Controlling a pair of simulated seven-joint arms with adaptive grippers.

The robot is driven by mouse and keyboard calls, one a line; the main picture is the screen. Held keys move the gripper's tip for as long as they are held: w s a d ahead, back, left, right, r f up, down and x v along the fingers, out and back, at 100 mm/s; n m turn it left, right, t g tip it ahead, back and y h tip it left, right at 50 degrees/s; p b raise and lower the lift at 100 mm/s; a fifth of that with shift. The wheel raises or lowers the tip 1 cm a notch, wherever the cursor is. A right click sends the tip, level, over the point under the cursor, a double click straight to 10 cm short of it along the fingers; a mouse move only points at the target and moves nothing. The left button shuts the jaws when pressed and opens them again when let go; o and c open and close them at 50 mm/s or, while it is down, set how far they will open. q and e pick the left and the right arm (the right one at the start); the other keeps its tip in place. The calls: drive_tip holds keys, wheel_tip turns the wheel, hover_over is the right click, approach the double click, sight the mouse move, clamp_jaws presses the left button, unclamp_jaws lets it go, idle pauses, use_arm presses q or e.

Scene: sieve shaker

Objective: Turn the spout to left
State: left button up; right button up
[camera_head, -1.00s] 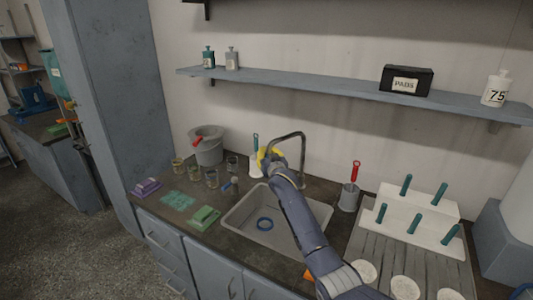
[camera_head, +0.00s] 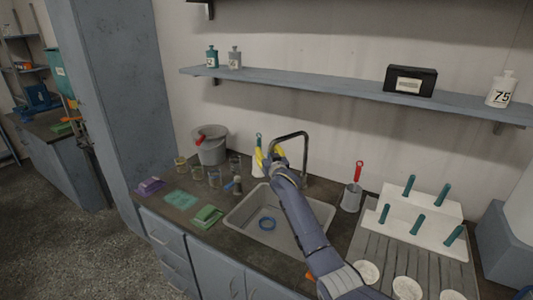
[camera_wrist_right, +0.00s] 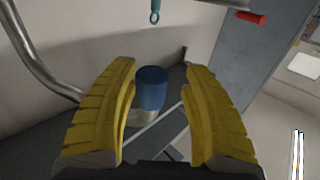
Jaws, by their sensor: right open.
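The spout (camera_head: 290,134) is a thin grey curved pipe that rises behind the sink (camera_head: 237,220) and bends over to the left. My right gripper (camera_head: 268,155) is at the spout's left end, its yellow fingers spread and pointing up; contact cannot be told. In the right wrist view my gripper (camera_wrist_right: 157,110) is open. A blue-topped silver cylinder (camera_wrist_right: 152,88) shows between or beyond its fingers, and I cannot tell what it belongs to. A curved grey pipe (camera_wrist_right: 38,55) passes on the left, partly hidden by a finger. My left gripper is not in view.
A white holder with a teal-handled brush (camera_head: 258,168) stands just left of the gripper. Several beakers and a grey bucket (camera_head: 211,150) stand farther left. A red-handled brush holder (camera_head: 351,198) and a white rack (camera_head: 420,215) stand on the right.

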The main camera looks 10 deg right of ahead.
drive_tip(key=s, duration=1.2)
drive_tip(key=shift+d, duration=0.25)
drive_tip(key=shift+o, duration=0.2)
drive_tip(key=shift+f, duration=0.25)
drive_tip(key=shift+c, duration=1)
drive_tip(key=shift+n, duration=0.4)
drive_tip(key=s+d, duration=0.1)
drive_tip(key=d+f, duration=0.1)
drive_tip(key=d, duration=0.1)
drive_tip(key=s+d, duration=0.1)
drive_tip(key=d, duration=0.1)
drive_tip(key=shift+s+f, duration=0.3)
drive_tip(key=shift+f, duration=0.1)
drive_tip(key=c, duration=0.6)
drive_tip(key=shift+s+d+r+n+y, duration=0.2)
drive_tip(key=shift+s+d+r+y, duration=0.15)
drive_tip(key=shift+s, duration=0.25)
drive_tip(key=shift+s+d+r+n+y, duration=0.2)
drive_tip(key=shift+s+y, duration=0.25)
drive_tip(key=shift+s, duration=0.15)
clamp_jaws()
drive_tip(key=w+a+r, duration=0.1)
drive_tip(key=w+a, duration=0.1)
drive_tip(key=w, duration=0.4)
drive_tip(key=w+a+y, duration=0.1)
drive_tip(key=w+a, duration=0.2)
drive_tip(key=w, duration=0.3)
drive_tip(key=shift+w+r+y, duration=0.15)
drive_tip(key=shift+r+y, duration=0.15)
drive_tip(key=shift+r, duration=0.1)
